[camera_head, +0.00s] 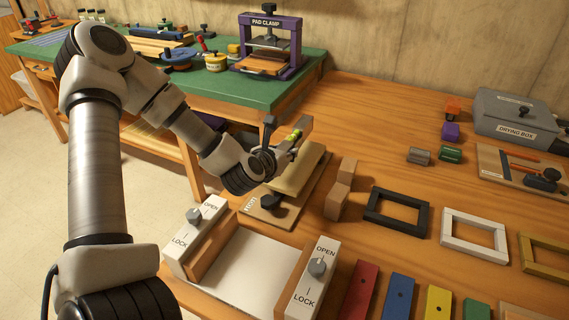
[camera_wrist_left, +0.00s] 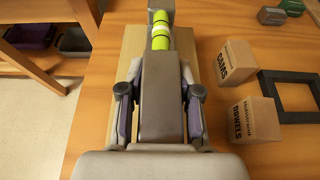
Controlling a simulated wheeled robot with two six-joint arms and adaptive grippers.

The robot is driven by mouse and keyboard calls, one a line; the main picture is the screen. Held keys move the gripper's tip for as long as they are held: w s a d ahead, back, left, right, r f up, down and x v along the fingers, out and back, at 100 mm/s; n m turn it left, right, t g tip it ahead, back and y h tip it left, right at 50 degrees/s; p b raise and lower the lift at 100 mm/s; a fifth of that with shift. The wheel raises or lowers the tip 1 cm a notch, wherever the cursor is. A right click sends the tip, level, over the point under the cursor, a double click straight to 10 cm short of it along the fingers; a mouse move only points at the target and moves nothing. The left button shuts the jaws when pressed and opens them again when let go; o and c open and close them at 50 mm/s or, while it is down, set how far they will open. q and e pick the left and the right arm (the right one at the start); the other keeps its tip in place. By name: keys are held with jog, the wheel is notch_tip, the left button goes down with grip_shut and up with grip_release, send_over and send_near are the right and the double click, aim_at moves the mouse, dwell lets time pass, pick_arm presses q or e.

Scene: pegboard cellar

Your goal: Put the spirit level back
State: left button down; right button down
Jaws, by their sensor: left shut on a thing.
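The spirit level (camera_head: 302,128) is a grey bar with a lime-green vial section. My left gripper (camera_head: 268,165) is shut on it, over the wooden table. In the left wrist view the level (camera_wrist_left: 160,100) runs lengthwise between the two fingers of the gripper (camera_wrist_left: 160,108), its green vial beyond them. Below the level is a tan wooden piece (camera_head: 300,176) on a labelled board (camera_head: 258,208). I cannot tell whether the level touches the tan piece. The gripper hides part of the level. My right gripper is not in view.
A white-bottomed fixture with OPEN/LOCK knobs (camera_head: 318,267) is in front. Frames (camera_head: 396,210) lie right. The purple pad clamp (camera_head: 292,46) stands on the green bench behind.

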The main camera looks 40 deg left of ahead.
pick_arm(q)
notch_tip(320, 180, down, 3)
jog(key=shift+w+f, duration=0.1)
jog(key=shift+f, duration=0.05)
jog(key=shift+f+b, duration=0.2)
jog(key=shift+b, duration=0.35)
jog(key=c, duration=0.8)
grip_release()
jog(key=shift+r, duration=0.1)
